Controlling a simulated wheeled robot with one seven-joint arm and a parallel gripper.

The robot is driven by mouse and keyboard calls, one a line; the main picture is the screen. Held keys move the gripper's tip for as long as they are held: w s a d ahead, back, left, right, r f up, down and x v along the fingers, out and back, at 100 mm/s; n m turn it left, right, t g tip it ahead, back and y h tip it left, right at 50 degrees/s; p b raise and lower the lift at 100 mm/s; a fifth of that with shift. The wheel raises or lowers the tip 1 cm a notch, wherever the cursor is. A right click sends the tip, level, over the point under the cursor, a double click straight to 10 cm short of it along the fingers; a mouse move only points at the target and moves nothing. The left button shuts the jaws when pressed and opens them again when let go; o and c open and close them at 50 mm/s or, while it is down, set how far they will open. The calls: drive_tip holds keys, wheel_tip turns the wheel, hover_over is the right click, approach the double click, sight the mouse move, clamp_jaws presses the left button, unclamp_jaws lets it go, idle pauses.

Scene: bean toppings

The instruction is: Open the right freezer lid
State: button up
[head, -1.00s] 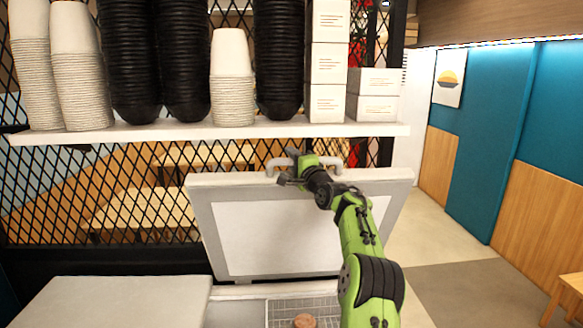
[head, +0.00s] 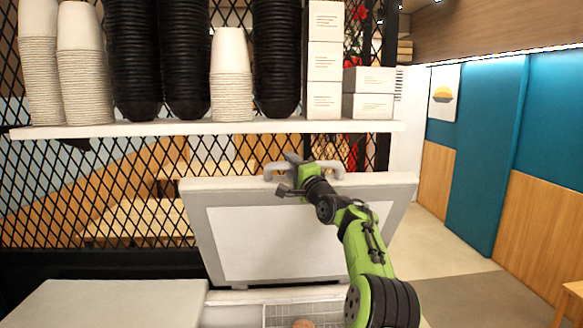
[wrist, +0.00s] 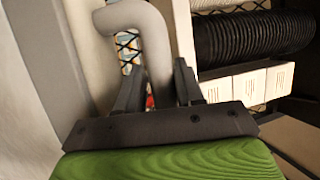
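The right freezer lid (head: 200,225) stands raised and nearly upright in the head view, its white inner panel facing me. Its grey handle (head: 272,168) shows at the top edge. My gripper (head: 290,177) is at this handle. In the wrist view, the curved handle (wrist: 152,40) passes between the two dark fingers of my gripper (wrist: 158,88), which are close against both its sides. The finger contact deep between them is partly hidden. Below the lid, the freezer opening shows a wire basket (head: 280,314) with a round brown item (head: 303,323) in it.
The left freezer lid (head: 110,303) lies flat and closed. A white shelf (head: 200,128) with stacked cups, black bowls and white boxes (head: 325,60) hangs just above and behind the raised lid. A black mesh (head: 90,190) stands behind. Open floor (head: 450,245) lies right.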

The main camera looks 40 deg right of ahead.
drive_tip(key=b+v, duration=0.6)
drive_tip(key=v, duration=0.9)
drive_tip(key=shift+s, duration=0.4)
